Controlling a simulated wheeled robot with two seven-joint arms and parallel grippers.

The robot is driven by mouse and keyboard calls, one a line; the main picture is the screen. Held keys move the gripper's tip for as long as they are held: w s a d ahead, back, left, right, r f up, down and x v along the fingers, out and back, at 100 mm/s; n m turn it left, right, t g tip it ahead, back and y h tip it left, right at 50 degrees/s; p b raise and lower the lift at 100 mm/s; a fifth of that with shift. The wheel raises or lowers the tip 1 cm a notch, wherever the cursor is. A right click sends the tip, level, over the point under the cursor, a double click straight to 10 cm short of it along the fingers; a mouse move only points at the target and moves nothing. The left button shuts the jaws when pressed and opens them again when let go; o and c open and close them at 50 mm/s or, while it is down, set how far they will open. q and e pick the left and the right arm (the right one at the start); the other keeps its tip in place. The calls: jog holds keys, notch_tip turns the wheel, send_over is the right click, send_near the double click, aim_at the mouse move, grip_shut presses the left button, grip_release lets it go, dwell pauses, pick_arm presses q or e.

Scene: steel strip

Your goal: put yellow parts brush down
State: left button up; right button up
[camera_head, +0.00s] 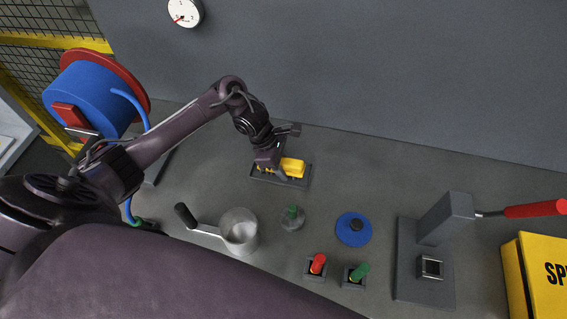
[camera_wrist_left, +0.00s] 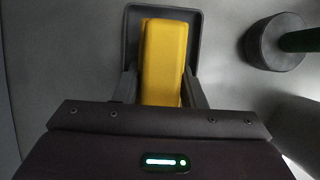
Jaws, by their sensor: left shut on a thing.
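The yellow parts brush (camera_head: 293,167) lies at a shallow dark tray (camera_head: 304,182) near the back wall. In the left wrist view the yellow brush (camera_wrist_left: 165,55) lies lengthwise between the two fingers, over the dark tray (camera_wrist_left: 192,18). My left gripper (camera_head: 277,167) is shut on the brush, low at the tray. In the left wrist view the gripper (camera_wrist_left: 161,88) has one finger on each side of it. I cannot tell whether the brush touches the tray floor. The brush's underside is hidden. My right gripper is not in view.
Red (camera_head: 317,265) and green (camera_head: 357,274) pieces sit in front. A red-handled press (camera_head: 445,220) and yellow box (camera_head: 540,275) are at right.

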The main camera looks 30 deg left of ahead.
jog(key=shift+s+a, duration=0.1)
pick_arm(q)
jog(key=shift+f+b, duration=0.25)
jog(key=shift+b, duration=0.15)
jog(key=o, duration=0.7)
jog(key=shift+r, duration=0.1)
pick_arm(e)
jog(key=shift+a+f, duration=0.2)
